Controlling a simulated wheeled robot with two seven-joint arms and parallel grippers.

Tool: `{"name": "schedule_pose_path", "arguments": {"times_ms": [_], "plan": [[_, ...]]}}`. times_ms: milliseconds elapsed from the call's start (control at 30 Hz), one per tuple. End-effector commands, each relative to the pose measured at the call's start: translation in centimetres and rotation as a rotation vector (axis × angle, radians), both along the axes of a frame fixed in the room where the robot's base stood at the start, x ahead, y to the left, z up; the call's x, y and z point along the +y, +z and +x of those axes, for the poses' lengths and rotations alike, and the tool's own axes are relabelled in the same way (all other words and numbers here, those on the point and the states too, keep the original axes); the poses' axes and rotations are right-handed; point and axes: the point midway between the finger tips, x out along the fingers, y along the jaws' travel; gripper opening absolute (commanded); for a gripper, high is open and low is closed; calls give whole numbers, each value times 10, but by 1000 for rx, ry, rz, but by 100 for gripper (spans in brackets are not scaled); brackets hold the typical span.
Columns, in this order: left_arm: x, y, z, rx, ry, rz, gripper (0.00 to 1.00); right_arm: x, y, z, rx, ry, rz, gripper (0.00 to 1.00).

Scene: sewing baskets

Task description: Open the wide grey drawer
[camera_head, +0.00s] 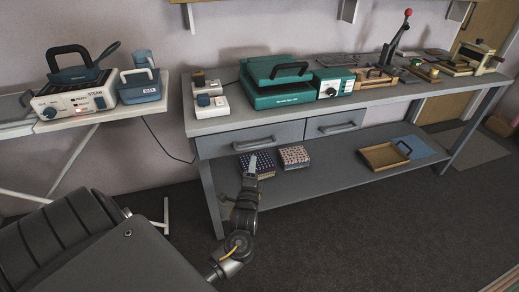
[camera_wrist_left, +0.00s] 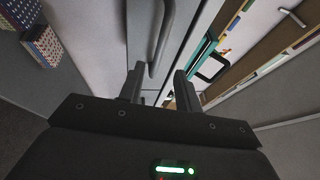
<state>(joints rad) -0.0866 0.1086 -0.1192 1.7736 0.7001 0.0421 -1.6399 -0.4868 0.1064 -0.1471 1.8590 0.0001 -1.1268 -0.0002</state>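The wide grey drawer (camera_head: 222,143) is at the left under the workbench top and looks shut. Its dark bar handle (camera_head: 255,144) runs along the front. My left gripper (camera_head: 253,161) is just below that handle in the head view. In the left wrist view the fingers of my left gripper (camera_wrist_left: 160,80) are apart and empty. The handle (camera_wrist_left: 164,36) lies ahead of them, its near end showing in the gap between the fingers. I cannot tell whether they touch it. My right gripper is not in view.
A narrower grey drawer (camera_head: 335,125) is to the right. Two patterned boxes, one purple (camera_head: 258,163) and one pink (camera_head: 294,156), stand on the lower shelf close to my left gripper. A wooden tray (camera_head: 384,156) lies farther right. A green press (camera_head: 279,84) stands on the bench.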

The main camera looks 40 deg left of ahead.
Motion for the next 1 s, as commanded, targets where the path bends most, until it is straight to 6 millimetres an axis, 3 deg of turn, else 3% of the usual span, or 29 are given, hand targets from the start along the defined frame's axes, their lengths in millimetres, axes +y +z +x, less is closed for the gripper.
{"name": "schedule_pose_path", "arguments": {"times_ms": [300,500,900,1000], "plan": [[32,10,50,-1,0,1,34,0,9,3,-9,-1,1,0],[43,14,69,1,-1,-2,34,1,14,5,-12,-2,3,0],[47,15,75,2,-2,-3,34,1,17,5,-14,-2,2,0],[47,15,74,2,-1,-3,21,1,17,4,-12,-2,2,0]]}}
